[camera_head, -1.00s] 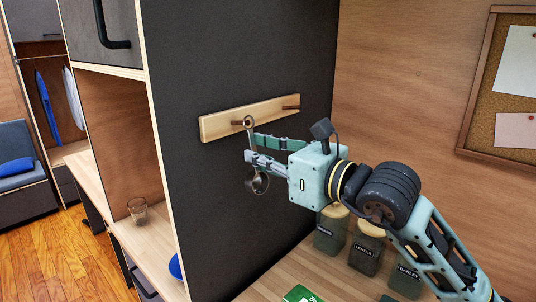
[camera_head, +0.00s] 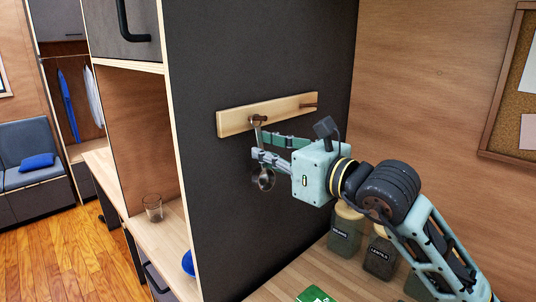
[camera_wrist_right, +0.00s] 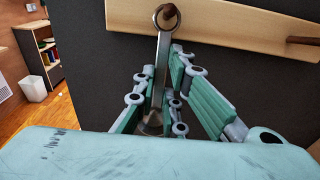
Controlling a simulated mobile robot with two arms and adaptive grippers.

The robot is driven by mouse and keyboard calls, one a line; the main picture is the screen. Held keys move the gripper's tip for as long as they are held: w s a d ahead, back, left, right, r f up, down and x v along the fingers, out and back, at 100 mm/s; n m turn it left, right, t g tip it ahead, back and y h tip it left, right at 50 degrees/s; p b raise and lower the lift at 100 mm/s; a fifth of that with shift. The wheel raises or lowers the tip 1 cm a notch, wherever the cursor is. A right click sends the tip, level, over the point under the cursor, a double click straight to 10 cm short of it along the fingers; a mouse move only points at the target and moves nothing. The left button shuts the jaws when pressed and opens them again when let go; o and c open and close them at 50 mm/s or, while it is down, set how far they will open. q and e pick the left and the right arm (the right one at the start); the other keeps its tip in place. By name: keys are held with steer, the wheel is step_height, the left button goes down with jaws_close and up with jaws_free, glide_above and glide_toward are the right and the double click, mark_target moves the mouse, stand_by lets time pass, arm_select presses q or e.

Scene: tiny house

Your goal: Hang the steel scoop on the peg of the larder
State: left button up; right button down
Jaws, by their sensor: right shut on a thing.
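The steel scoop (camera_head: 265,180) hangs bowl down from my right gripper (camera_head: 259,147), which is shut on its handle. The scoop's handle (camera_wrist_right: 162,62) rises between the green-padded fingers in the right wrist view. The ring at its top (camera_wrist_right: 166,17) appears around the brown left peg (camera_wrist_right: 169,14); how deep the peg sits in it cannot be told. That peg (camera_head: 259,118) is on the pale wooden rail (camera_head: 285,112) on the dark side panel of the larder (camera_head: 225,190). My left gripper is out of view.
A second peg (camera_head: 309,106) is at the rail's right end, free. Below my right arm, labelled jars (camera_head: 345,230) stand on the wooden counter (camera_head: 275,290) with a green packet (camera_head: 314,295). A glass (camera_head: 153,208) stands in the left shelf opening.

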stand_by(0.3)
steer(key=c, duration=1.7)
jaws_free()
steer(key=shift+c, duration=0.2)
